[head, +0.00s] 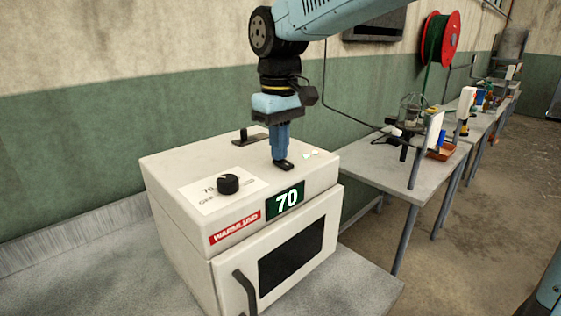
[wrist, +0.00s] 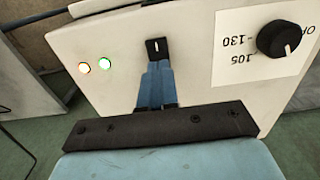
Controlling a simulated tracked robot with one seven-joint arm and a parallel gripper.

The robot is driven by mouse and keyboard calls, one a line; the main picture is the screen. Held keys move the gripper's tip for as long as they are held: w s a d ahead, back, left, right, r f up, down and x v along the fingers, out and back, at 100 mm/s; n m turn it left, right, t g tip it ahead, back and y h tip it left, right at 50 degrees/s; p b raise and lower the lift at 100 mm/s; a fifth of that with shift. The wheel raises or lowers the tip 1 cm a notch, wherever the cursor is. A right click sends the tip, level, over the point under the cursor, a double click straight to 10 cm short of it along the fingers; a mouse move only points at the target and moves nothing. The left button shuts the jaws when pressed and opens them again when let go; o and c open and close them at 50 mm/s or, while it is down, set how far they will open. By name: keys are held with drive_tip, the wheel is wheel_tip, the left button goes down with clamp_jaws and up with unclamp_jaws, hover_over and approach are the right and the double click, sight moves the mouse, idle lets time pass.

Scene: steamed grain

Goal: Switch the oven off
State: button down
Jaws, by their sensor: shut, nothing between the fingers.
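Two small lamps, orange (wrist: 84,67) and greenish (wrist: 104,64), appear lit.
A black round knob (head: 228,184) on a white dial label is left of the switch; it also shows in the wrist view (wrist: 279,39). A black fitting (head: 249,139) is at the oven's back. A door handle (head: 245,291) sticks out in front. More tables (head: 405,165) stand right.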

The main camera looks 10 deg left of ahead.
drive_tip(key=shift+f, duration=0.15)
drive_tip(key=shift+r, duration=3.5)
